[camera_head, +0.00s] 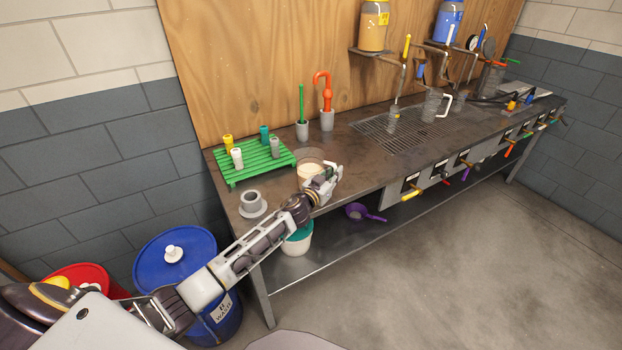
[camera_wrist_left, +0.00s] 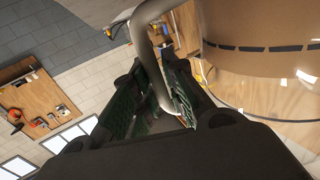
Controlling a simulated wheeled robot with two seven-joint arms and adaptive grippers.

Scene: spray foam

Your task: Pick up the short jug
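The short jug (camera_head: 308,157), clear with pale beige contents, stands on the metal workbench near its front edge, right of the green rack. In the left wrist view its body (camera_wrist_left: 255,70) fills the upper right, with dark dashed markings. Its grey handle (camera_wrist_left: 150,45) curves down between my left fingers. My left gripper (camera_head: 326,182) is at the jug's front right side. In the left wrist view its green-padded fingers (camera_wrist_left: 160,95) stand apart on both sides of the handle, which lies closer to the right-hand finger. Firm contact cannot be made out. My right gripper is not in view.
The green rack (camera_head: 245,166) with small bottles and a grey cup on a saucer (camera_head: 252,208) are to the left. Two holders with upright tools (camera_head: 327,119) stand behind. A taller jug (camera_head: 432,104) is farther right.

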